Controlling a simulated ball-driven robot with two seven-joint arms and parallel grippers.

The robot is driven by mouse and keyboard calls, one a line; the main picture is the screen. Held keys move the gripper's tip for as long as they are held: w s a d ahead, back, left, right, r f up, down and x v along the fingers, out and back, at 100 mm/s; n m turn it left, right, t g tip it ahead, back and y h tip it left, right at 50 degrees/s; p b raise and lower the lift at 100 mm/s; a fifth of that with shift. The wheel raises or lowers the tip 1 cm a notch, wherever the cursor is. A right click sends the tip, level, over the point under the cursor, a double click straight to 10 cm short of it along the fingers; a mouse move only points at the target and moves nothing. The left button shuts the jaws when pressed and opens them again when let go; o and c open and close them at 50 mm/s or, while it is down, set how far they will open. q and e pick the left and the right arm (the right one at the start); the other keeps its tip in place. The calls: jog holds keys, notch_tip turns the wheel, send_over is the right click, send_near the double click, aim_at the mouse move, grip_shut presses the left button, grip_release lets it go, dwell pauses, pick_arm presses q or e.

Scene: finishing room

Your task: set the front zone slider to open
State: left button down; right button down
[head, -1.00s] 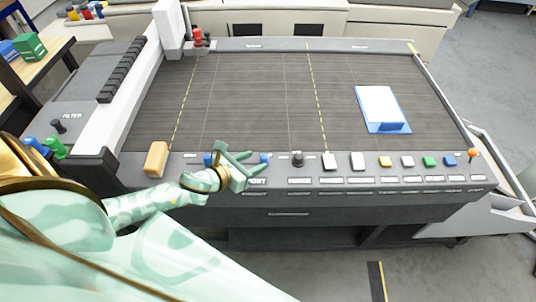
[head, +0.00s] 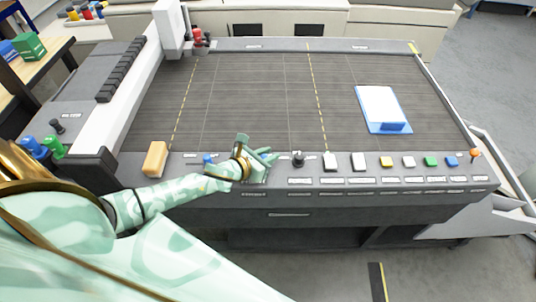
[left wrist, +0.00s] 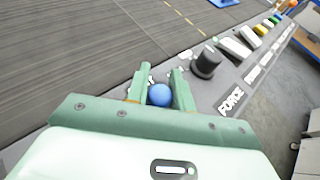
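A blue ball knob (left wrist: 160,95) on the front control panel stands between the two fingers of my left gripper (left wrist: 161,78) in the left wrist view. In the head view, my left gripper (head: 256,149) is over the panel, left of a black knob, and mostly hides this blue knob. Its fingers look apart, on either side of the knob; I cannot tell whether they touch it. The knob's slot and label are hidden, so its slider setting cannot be read. A second blue knob (head: 208,158) shows to the left of the gripper. My right gripper is not in view.
The black knob (head: 297,159) stands close to the right of the gripper, then a row of push buttons (head: 386,161). A tan block (head: 156,158) is at the panel's left. A blue tray with a white sheet (head: 381,107) lies on the dark table bed (head: 260,90).

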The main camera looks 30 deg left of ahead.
pick_arm(q)
jog(key=s+a, duration=0.2)
jog(key=a, duration=0.1)
jog(key=s+a, duration=0.1)
jog(key=a, duration=0.1)
jog(key=shift+s+a+b, duration=0.15)
jog(key=shift+a+b, duration=0.1)
jog(key=shift+b, duration=0.15)
jog(key=c, duration=1.6)
grip_release()
jog(key=o, duration=0.4)
jog(key=shift+s+a, duration=0.1)
jog(key=shift+s, duration=0.1)
